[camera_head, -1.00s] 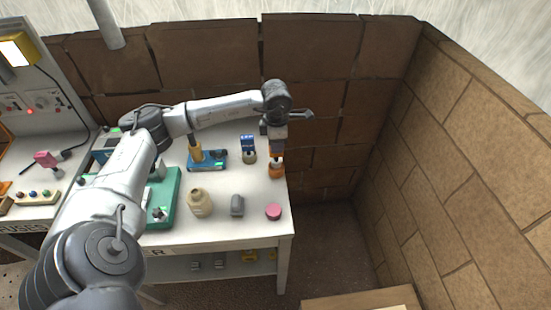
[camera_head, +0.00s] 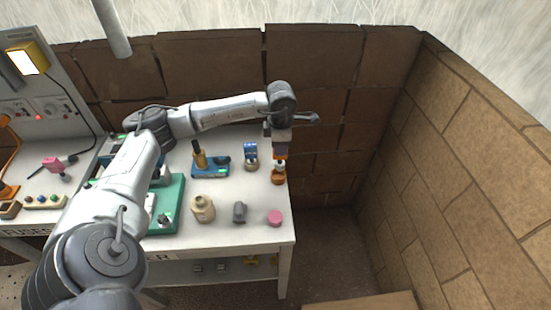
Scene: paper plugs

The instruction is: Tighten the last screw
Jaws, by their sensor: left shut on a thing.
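My left gripper (camera_head: 280,152) points down over the back right corner of the white table. It is shut on an orange-and-white bottle-like thing (camera_head: 278,178) directly under it; the fingers hide its top, and I cannot tell whether it is off the table. A blue fixture (camera_head: 211,172) stands left of it, with a yellow-brown, dark-topped upright tool (camera_head: 199,156) at its left end. A green base (camera_head: 172,195) is farther left, partly behind my left arm. No screw can be made out at this size. My right gripper is not in view.
On the white table (camera_head: 250,237) stand a beige bottle (camera_head: 203,208), a grey piece (camera_head: 239,212), a pink round piece (camera_head: 275,218) and a blue-topped piece (camera_head: 251,154). Brick walls (camera_head: 330,125) close off the back and right. A lower shelf holds small parts.

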